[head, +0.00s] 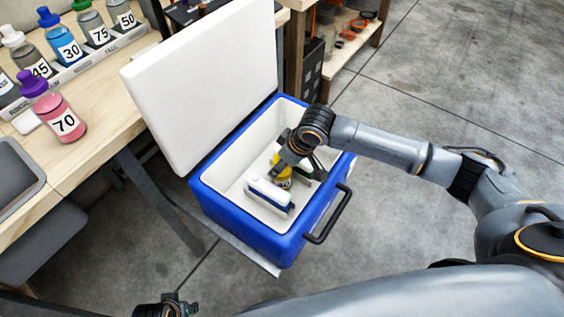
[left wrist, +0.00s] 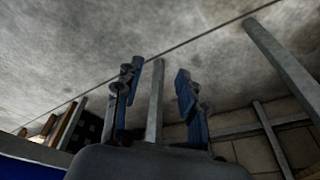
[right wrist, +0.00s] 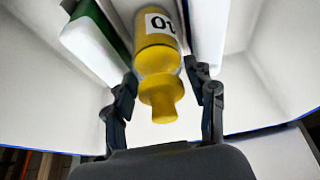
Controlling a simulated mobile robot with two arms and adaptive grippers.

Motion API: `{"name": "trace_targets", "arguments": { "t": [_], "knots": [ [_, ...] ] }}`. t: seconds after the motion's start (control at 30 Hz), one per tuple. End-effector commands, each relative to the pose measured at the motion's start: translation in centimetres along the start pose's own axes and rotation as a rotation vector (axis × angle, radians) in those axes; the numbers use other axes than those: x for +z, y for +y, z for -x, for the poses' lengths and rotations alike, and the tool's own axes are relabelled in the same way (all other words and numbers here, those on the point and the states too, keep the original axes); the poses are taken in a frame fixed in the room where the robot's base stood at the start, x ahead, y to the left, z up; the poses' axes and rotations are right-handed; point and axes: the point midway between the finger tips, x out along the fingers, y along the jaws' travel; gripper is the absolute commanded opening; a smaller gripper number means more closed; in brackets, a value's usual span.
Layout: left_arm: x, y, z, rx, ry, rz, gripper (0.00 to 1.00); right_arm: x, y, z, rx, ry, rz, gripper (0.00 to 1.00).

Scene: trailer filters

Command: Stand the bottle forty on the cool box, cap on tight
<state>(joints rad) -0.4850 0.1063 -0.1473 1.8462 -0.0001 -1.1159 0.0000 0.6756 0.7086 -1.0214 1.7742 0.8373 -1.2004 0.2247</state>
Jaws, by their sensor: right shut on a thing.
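The blue cool box (head: 245,228) stands open, its white lid (head: 205,85) raised. My right gripper (right wrist: 160,75) reaches down into it and is shut on a yellow bottle (right wrist: 157,55) with a yellow cap (right wrist: 162,103). The cap end points towards my palm, and the white label shows a 0 and a second digit I cannot read for sure. In the head view my gripper mostly covers the bottle (head: 283,180). My left gripper (left wrist: 158,82) is open and empty, low beside the box; part of it shows at the bottom of the head view (head: 166,306).
White blocks (head: 270,194) lie in the box beside the bottle. A black handle (head: 331,222) sticks out from its side. On the wooden bench at left are a pink bottle 70 (head: 62,118) and a rack (head: 85,62) of several numbered bottles.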

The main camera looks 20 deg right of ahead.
Motion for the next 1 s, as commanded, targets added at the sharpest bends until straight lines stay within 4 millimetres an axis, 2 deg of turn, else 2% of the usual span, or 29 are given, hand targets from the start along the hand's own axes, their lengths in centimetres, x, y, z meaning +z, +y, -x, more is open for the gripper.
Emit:
{"name": "trace_targets", "arguments": {
  "t": [0.1, 0.13, 0.23, 0.63, 0.7, 1.0],
  "knots": [
    [0.2, 0.0, -0.3, 0.0, -0.005, 0.0, 0.4, 0.0, 0.0, -0.2, 0.0, 0.002, -0.001, 0.0],
    [0.3, 0.0, -0.4, 0.0, -0.007, -0.001, 0.4, 0.1, 0.0, -0.3, 0.0, 0.0, -0.001, 0.6],
    [0.3, 0.0, -0.4, 0.0, -0.006, -0.001, 0.4, 0.1, 0.0, -0.3, 0.0, 0.0, 0.0, 0.78],
    [0.4, 0.0, -0.5, 0.0, -0.009, -0.001, 0.4, 0.0, 0.0, 0.1, 0.001, 0.001, 0.001, 0.78],
    [0.0, 0.0, -0.2, 0.001, 0.002, 0.0, 0.4, -0.1, 0.1, 1.0, 0.002, 0.001, 0.0, 0.78],
    [3.4, 0.3, -4.6, 0.004, -0.035, -0.006, 0.4, -0.1, 0.1, 7.3, 0.002, 0.001, 0.0, 0.78]
  ]
}}
